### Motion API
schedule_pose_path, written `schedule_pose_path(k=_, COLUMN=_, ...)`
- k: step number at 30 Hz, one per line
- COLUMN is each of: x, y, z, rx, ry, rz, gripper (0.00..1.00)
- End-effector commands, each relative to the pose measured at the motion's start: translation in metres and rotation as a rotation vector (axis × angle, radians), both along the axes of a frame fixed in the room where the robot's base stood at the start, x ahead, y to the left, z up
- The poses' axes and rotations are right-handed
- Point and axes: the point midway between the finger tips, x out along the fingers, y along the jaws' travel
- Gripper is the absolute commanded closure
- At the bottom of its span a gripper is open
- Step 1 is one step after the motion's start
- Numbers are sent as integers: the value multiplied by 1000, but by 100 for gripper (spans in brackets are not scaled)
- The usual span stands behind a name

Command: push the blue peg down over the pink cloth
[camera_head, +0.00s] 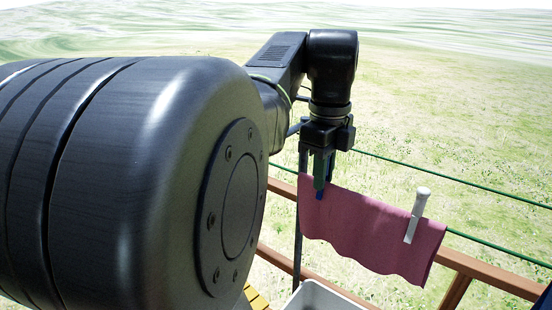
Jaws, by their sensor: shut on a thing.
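The pink cloth (362,233) hangs folded over a green clothesline. A blue peg (320,193) is at the cloth's upper left corner, mostly hidden by the gripper fingers. Its lower tip shows against the cloth; I cannot tell how far it sits over the line. My gripper (320,178) points down from the arm, shut on the blue peg at that corner. A white peg (416,215) stands on the cloth's right part, its top above the cloth's edge.
A second green line (450,178) runs behind the cloth. A brown wooden railing (487,276) passes behind and below. A white basin (318,297) stands at the bottom. A dark upright pole (299,225) is just left of the cloth. My arm fills the left side.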

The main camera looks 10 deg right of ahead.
Motion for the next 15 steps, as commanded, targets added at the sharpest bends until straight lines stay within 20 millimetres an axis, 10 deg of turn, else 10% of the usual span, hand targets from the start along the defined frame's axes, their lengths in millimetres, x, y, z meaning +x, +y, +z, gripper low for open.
schedule_pose_path(k=15, x=0, y=0, z=-12, rx=-1, ry=-1, rz=0, gripper=100)
